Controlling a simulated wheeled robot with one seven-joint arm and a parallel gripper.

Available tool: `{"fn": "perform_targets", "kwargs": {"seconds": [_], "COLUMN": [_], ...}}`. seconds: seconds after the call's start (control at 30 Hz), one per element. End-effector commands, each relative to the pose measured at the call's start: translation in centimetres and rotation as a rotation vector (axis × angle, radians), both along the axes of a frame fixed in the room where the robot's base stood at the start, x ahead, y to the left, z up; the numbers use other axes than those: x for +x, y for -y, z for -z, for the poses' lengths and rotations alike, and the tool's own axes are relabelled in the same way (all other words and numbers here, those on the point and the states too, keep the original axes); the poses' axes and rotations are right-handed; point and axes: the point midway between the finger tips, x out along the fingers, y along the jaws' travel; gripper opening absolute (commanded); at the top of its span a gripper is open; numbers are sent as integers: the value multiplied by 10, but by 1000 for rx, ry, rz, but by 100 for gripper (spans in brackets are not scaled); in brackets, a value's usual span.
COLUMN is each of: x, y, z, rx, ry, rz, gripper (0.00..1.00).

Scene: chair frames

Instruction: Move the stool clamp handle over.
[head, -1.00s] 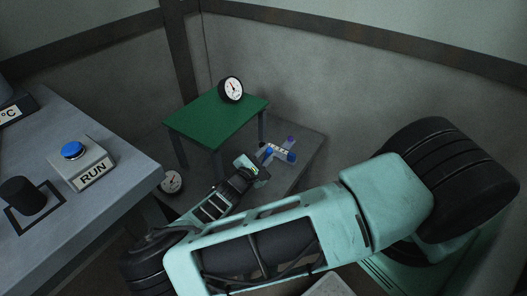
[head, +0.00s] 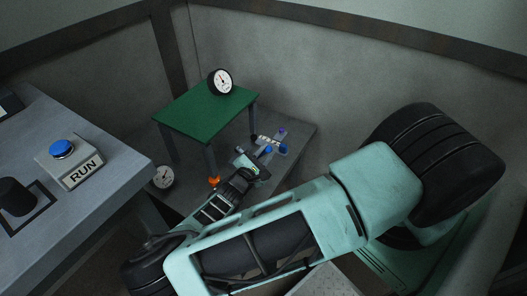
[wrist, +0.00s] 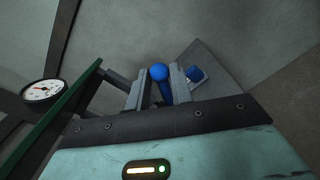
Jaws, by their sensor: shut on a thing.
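The green-topped stool (head: 190,112) stands in the corner in the head view, and its green edge shows at left in the wrist view (wrist: 50,125). The clamp (head: 270,140), a small fixture with blue parts and a label, is beside the stool's right legs. My gripper (head: 258,161) is at the clamp. In the wrist view my gripper (wrist: 159,85) is shut on a blue ball-ended handle (wrist: 159,72), which sits between the two fingers. Another blue knob (wrist: 196,74) lies just right of the right finger. The clamp's lower part is hidden by my gripper.
A dial gauge (head: 220,82) stands on the stool top. Another gauge (head: 163,177) is lower, left of my arm. An orange piece (head: 213,182) shows beside my forearm. At left a grey bench holds the RUN box (head: 75,162) with a blue button. Walls close in behind.

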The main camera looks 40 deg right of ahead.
Motion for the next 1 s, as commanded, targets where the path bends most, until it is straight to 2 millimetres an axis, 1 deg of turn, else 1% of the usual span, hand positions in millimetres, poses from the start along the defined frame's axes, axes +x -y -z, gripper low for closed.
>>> {"fn": "perform_targets", "kwargs": {"seconds": [0.27, 0.7, 1.0], "x": [-3, -22, -23], "y": [2, 9, 9], "z": [2, 21, 22], "rx": [-4, -4, -4], "ry": [-1, -2, -1], "rz": [2, 2, 2], "gripper": [10, 10, 10]}}
